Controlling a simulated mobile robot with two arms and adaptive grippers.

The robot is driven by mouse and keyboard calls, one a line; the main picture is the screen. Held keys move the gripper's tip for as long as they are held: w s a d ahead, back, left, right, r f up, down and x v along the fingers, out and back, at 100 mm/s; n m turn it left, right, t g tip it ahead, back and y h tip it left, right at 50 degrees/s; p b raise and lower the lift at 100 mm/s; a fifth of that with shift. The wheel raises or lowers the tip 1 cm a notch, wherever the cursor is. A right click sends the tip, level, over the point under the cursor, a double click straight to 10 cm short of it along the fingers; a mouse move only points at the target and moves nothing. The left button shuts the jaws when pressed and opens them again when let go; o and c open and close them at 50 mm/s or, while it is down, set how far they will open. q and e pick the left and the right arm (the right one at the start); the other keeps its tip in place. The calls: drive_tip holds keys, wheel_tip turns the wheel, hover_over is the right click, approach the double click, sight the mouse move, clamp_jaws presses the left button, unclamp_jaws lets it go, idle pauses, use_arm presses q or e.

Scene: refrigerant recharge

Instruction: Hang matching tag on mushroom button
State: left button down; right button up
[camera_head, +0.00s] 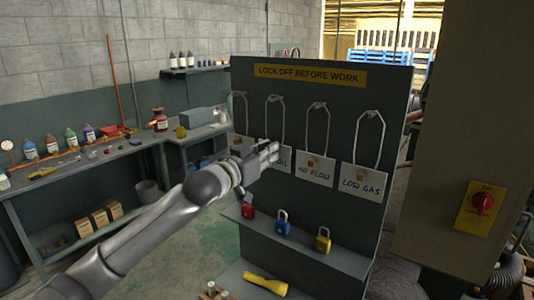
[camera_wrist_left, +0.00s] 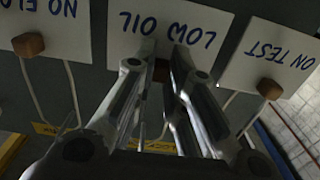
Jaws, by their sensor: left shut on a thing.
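Four white tags hang by cord loops from hooks on the grey lock-off board. LOW GAS (camera_head: 364,181) and NO FLOW (camera_head: 315,169) show clearly in the head view. LOW OIL (camera_head: 285,160) is partly hidden by my left gripper (camera_head: 270,153); ON TEST shows in the left wrist view (camera_wrist_left: 273,58). In the wrist view, my left gripper (camera_wrist_left: 163,66) is shut on the brown block of the LOW OIL tag (camera_wrist_left: 168,28). The block is mostly hidden between the fingers. The red mushroom button (camera_head: 482,203) sits on a yellow plate at the right.
Red (camera_head: 247,212), blue (camera_head: 283,223) and yellow (camera_head: 322,240) padlocks stand on the board's shelf. A yellow flashlight (camera_head: 265,284) lies below. A workbench with bottles runs along the left wall. A tall beige cabinet (camera_head: 455,130) carries the button, with a gap between it and the board.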

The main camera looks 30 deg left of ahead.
use_arm(q)
wheel_tip(320, 180, up, 3)
drive_tip(key=p, duration=0.2)
drive_tip(key=shift+p, duration=0.35)
drive_tip(key=shift+s+f, duration=0.1)
drive_tip(key=s+b, duration=0.5)
drive_tip(key=s, duration=0.3)
drive_tip(key=shift+s+a+b, duration=0.2)
drive_tip(key=shift+a+b, duration=0.1)
drive_tip(key=shift+b, duration=0.05)
idle(0.6)
